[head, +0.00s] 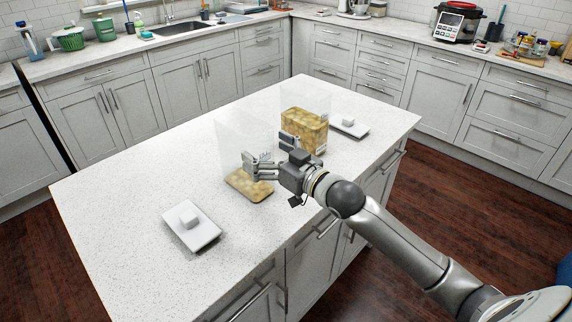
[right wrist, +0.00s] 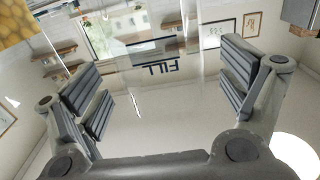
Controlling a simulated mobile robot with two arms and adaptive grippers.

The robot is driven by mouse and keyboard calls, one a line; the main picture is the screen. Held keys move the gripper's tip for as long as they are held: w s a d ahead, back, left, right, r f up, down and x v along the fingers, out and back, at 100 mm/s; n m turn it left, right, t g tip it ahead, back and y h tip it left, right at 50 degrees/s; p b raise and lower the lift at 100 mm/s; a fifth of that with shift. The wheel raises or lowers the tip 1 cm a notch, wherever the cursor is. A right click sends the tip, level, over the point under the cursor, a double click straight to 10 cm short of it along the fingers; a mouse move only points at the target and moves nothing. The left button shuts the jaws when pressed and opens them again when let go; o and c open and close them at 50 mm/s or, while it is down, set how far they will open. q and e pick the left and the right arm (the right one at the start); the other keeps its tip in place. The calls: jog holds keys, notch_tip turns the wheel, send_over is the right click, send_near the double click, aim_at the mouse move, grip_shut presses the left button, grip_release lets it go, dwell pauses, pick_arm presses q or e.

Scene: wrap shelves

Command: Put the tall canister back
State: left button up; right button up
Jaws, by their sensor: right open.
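Two clear canisters stand on the island. The nearer canister (head: 231,140) is tall and see-through, with a shallow layer of yellowish food at its bottom. The farther canister (head: 304,131) is filled higher with yellow food. I cannot tell for sure which one the task calls tall. My right gripper (head: 268,152) is open at the nearer canister, its fingers spread at the side walls. In the right wrist view, the clear wall with its FILL mark (right wrist: 160,68) shows between the open fingers (right wrist: 167,90). Contact cannot be told. My left gripper is out of view.
A white lid (head: 205,235) lies at the island's near left, another white lid (head: 352,130) beyond the farther canister. The island top (head: 140,190) is clear on the left. Counters with a sink (head: 180,27) and a multicooker (head: 455,22) line the walls.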

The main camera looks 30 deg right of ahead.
jog(key=b+v, duration=0.1)
jog(key=v, duration=0.6)
jog(key=shift+s, duration=0.4)
jog(key=shift+d, duration=0.15)
dwell(0.8)
